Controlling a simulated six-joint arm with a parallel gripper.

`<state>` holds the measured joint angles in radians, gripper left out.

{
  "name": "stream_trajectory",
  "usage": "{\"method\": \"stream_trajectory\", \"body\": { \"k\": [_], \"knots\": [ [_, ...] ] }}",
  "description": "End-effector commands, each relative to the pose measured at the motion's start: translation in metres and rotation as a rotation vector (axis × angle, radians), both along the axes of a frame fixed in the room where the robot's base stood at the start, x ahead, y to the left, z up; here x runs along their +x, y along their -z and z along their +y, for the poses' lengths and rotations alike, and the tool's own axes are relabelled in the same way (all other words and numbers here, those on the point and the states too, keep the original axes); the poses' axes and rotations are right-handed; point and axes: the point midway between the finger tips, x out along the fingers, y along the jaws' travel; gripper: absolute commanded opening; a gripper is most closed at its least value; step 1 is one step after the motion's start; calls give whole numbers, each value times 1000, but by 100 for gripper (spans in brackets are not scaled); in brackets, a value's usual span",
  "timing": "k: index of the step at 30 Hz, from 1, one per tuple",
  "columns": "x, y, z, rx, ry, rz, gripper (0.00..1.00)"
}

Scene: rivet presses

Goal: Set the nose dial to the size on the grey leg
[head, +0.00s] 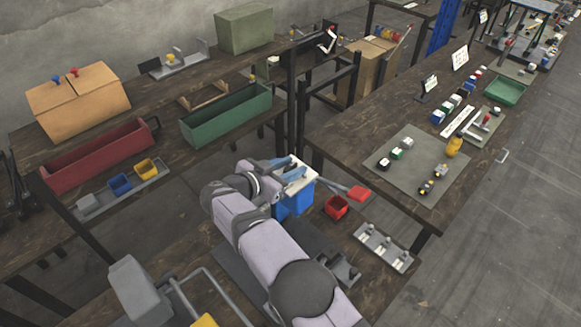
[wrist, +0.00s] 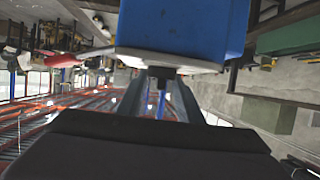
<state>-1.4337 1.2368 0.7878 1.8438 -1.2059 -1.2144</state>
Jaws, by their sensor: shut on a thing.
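A blue press body (head: 298,197) with a white plate (head: 300,177) on top stands at the middle of the near bench. My gripper (head: 283,163) is at this plate. In the wrist view the blue body (wrist: 185,25) and the white plate's edge (wrist: 175,62) fill the top. My gripper (wrist: 155,92) is shut there on a small dark knob (wrist: 160,76) at the plate. A red-ended lever (head: 359,193) sticks out to the right of the press; its red end also shows in the wrist view (wrist: 62,61). No dial marks or leg size can be read.
A red open bin (head: 337,207) stands close right of the press, with a grey rack (head: 383,248) beyond it. A green trough (head: 228,115) and a red trough (head: 100,155) are on the left bench. A grey mat (head: 410,165) with small parts lies on the right bench.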

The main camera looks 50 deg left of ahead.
Motion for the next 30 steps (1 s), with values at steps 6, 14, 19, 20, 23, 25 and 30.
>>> {"method": "stream_trajectory", "body": {
  "k": [6,14,19,20,23,25,30],
  "knots": [
    [1,-2,1,5,0,-3,39],
    [-2,-1,1,3,-1,-1,39],
    [-14,-5,0,4,-4,-2,39],
    [-18,-6,0,3,-3,-2,39],
    [-30,-11,-1,4,-4,-2,39],
    [-39,-14,-3,5,-3,-1,39],
    [-57,-24,-5,5,-2,-2,39]
  ]
}}
